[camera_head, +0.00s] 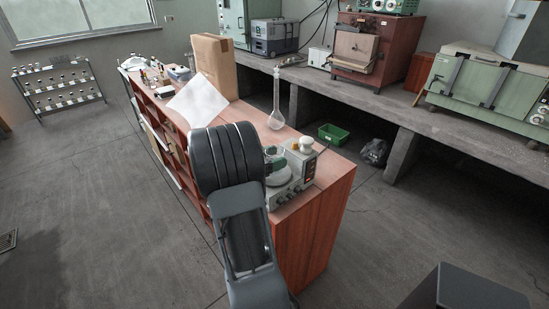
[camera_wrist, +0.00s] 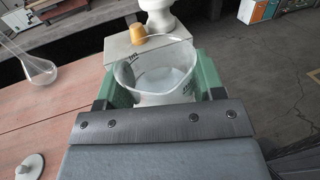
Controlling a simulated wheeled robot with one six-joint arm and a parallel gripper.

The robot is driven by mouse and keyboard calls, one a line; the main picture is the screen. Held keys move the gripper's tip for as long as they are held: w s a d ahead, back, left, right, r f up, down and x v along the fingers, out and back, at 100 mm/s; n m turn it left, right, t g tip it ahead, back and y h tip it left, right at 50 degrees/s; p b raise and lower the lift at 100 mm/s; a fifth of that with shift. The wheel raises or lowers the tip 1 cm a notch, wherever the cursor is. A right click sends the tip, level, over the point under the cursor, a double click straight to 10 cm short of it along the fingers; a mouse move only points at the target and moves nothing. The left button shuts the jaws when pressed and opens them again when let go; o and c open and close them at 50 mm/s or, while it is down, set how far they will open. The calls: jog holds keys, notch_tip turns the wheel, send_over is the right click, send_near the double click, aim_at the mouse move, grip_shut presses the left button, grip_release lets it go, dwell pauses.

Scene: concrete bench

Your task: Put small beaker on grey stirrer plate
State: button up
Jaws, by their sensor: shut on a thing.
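The small beaker (camera_wrist: 155,72), clear glass with dark markings, sits upright between the green fingers of my gripper (camera_wrist: 160,88) in the wrist view. The fingers are shut on its sides. In the head view my gripper (camera_head: 274,162) is at the stirrer plate, and my arm mostly hides the beaker. The grey stirrer plate (camera_head: 303,178), a boxy unit with a dark red panel, stands at the near end of the wooden bench. A pale surface shows through the beaker's bottom; I cannot tell whether the beaker touches the plate.
A white knobbed item (camera_wrist: 159,14) and an orange cap (camera_wrist: 138,33) are just beyond the beaker. A long-necked flask (camera_head: 276,105) stands behind on the bench. A small pale stopper-like piece (camera_wrist: 29,166) lies at left. A cardboard box (camera_head: 214,65) and white sheet (camera_head: 197,102) are farther back.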

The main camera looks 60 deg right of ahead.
jog(key=shift+f, duration=0.2)
jog(key=o, duration=1)
jog(key=shift+r, duration=0.1)
jog(key=shift+r, duration=0.25)
jog(key=b+v, duration=0.1)
jog(key=v, duration=1.1)
jog(key=s+a+f+m+t+y, duration=0.1)
jog(key=a+m+t+y, duration=0.2)
jog(key=a, duration=0.6)
jog(key=s+a+f+m+t+y, duration=0.1)
jog(key=a+m+t+y, duration=0.3)
jog(key=a, duration=0.6)
jog(key=s+a+f+m+t+y, duration=0.1)
jog(key=a+m+t+y, duration=0.3)
jog(key=a+t+y, duration=0.2)
jog(key=shift+s+a+f+y, duration=0.1)
jog(key=shift+s+a+y, duration=0.1)
jog(key=shift+a+y, duration=0.6)
jog(key=shift+s+a+f+y, duration=0.1)
jog(key=shift+s+a+y, duration=0.15)
jog(key=shift+a, duration=1.05)
